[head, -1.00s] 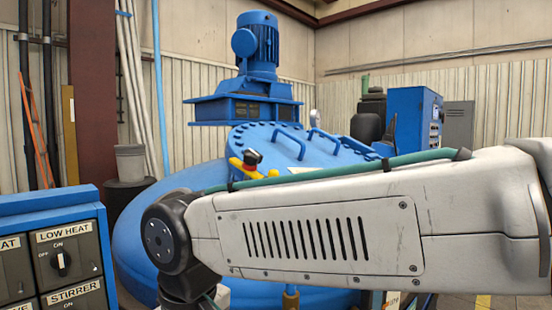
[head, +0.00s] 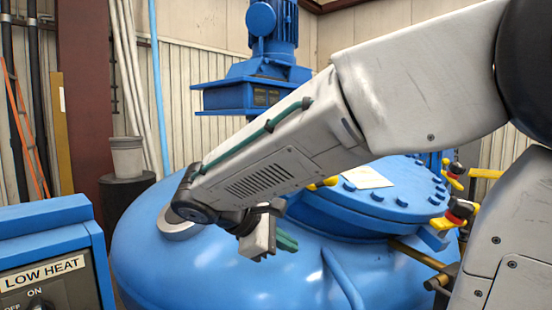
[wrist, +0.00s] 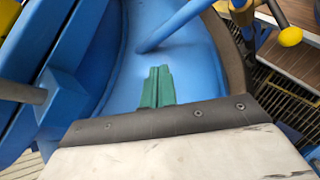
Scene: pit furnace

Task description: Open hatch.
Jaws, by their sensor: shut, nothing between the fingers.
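The hatch (head: 400,200) is a round blue lid with bolts around its rim, on top of the big blue furnace vessel (head: 150,245). It looks closed. A white paper lies on it, and my arm hides its far left part. My gripper (head: 288,241) has green fingers, shut and empty, above the vessel's dome to the left of and nearer than the hatch. In the wrist view the shut fingers (wrist: 157,87) point at a blue surface, with a blue bar (wrist: 180,24) beyond them. I see no contact with the hatch.
Yellow-handled clamps or valves (head: 458,212) stand at the hatch's right edge. A blue motor unit (head: 255,85) rises behind. A control panel (head: 45,280) labelled LOW HEAT is at the lower left. A blue curved bar (head: 343,280) runs along the dome in front.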

